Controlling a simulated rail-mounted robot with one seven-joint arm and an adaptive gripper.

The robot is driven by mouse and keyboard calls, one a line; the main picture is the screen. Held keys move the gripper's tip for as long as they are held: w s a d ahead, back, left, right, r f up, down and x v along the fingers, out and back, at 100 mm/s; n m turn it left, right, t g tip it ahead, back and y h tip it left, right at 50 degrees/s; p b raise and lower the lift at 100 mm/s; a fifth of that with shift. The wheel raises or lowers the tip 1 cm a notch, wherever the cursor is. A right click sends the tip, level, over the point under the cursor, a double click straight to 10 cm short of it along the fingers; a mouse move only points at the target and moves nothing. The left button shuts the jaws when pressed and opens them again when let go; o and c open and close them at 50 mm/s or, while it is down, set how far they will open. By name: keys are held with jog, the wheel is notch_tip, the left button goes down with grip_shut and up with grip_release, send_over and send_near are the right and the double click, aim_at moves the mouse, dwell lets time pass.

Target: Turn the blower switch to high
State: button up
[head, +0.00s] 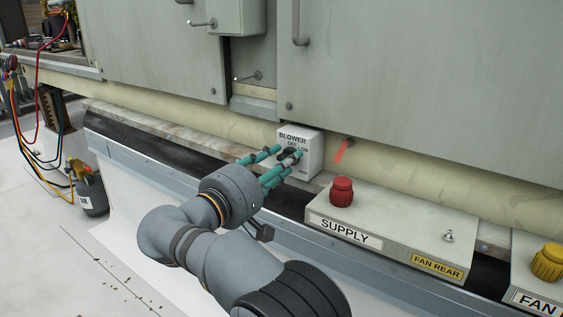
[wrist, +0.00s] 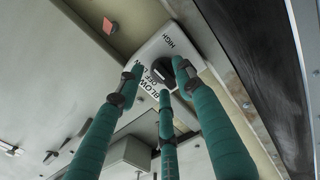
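The blower switch box (head: 311,158) is a small white box under the grey cabinet, labelled BLOWER, OFF and LOW. In the wrist view the box (wrist: 189,47) also shows the word HIGH. Its black round knob (wrist: 157,72) lies between my fingertips in that view. In the head view the knob (head: 287,154) is partly hidden by the fingers. My gripper (head: 284,162) has three teal fingers reaching to the box face. They stand spread around the knob in the wrist view (wrist: 158,76), with gaps visible. I cannot tell whether any fingertip touches it, or where the knob points.
A grey SUPPLY box (head: 398,232) with a red knob (head: 342,191) and a toggle stands right of my gripper. A FAN box with a yellow knob (head: 548,262) is at the far right. A red tag (head: 344,150) hangs beside the blower box. Cabinet panels (head: 420,80) rise above.

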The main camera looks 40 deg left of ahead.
jog(key=s, duration=1.2)
jog(key=shift+w, duration=0.1)
jog(key=w, duration=1.2)
